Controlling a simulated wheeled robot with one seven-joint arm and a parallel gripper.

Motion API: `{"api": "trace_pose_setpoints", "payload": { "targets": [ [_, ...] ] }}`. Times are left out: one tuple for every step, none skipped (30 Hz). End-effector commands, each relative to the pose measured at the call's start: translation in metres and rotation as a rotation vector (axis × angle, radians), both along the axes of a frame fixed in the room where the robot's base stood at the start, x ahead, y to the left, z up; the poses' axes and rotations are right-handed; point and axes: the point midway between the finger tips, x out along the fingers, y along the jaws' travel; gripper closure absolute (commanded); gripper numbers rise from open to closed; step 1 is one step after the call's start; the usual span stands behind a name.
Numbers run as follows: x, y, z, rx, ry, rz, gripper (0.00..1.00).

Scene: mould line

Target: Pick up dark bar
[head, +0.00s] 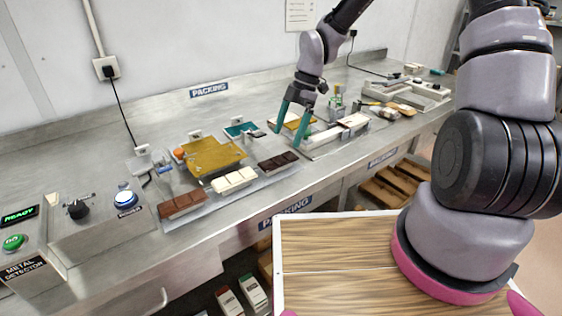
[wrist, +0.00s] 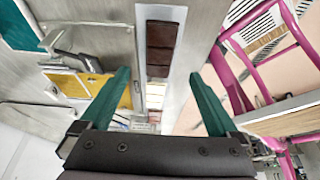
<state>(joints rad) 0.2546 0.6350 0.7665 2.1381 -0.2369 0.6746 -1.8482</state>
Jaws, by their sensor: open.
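The dark bar (head: 278,161) lies at the right end of a row of chocolate bars on a pale strip near the counter's front edge. My gripper (head: 288,139) hangs above the counter, just behind and above the dark bar, with its two teal fingers apart and nothing between them. In the wrist view a dark brown segmented bar (wrist: 160,48) shows ahead, between the lines of the open fingers (wrist: 160,74). It appears to be the dark bar. The fingers do not seem to touch it.
A white bar (head: 233,181) and a milk-brown bar (head: 180,204) lie to the left. A gold plate (head: 212,157) stands behind them. A teal pad (head: 239,130) and small items lie farther back. The left counter holds a blue button (head: 125,198).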

Motion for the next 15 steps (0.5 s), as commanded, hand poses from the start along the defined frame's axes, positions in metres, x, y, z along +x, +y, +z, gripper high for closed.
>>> {"api": "trace_pose_setpoints", "payload": {
  "targets": [
    [-0.002, 0.002, -0.005, -0.001, 0.002, 0.001, 0.04],
    [-0.002, 0.003, -0.008, 0.000, 0.000, 0.001, 0.04],
    [-0.003, 0.004, -0.010, 0.000, 0.000, 0.001, 0.04],
    [-0.003, 0.004, -0.011, -0.001, 0.001, 0.000, 0.04],
    [-0.003, 0.004, -0.013, -0.001, 0.002, 0.001, 0.04],
    [-0.004, 0.005, -0.017, -0.001, 0.002, 0.000, 0.04],
    [-0.005, 0.006, -0.020, -0.001, 0.002, 0.001, 0.04],
    [-0.005, 0.008, -0.024, -0.002, 0.002, 0.001, 0.04],
    [-0.006, 0.009, -0.030, -0.002, 0.003, 0.002, 0.04],
    [-0.007, 0.010, -0.035, -0.002, 0.003, 0.002, 0.04],
    [-0.008, 0.012, -0.040, -0.003, 0.004, 0.002, 0.04],
    [-0.009, 0.014, -0.045, -0.002, 0.003, 0.002, 0.04],
    [-0.010, 0.015, -0.049, -0.002, 0.003, 0.001, 0.04],
    [-0.010, 0.016, -0.052, -0.002, 0.003, 0.000, 0.04],
    [-0.011, 0.017, -0.056, -0.002, 0.003, 0.000, 0.04]
  ]
}}
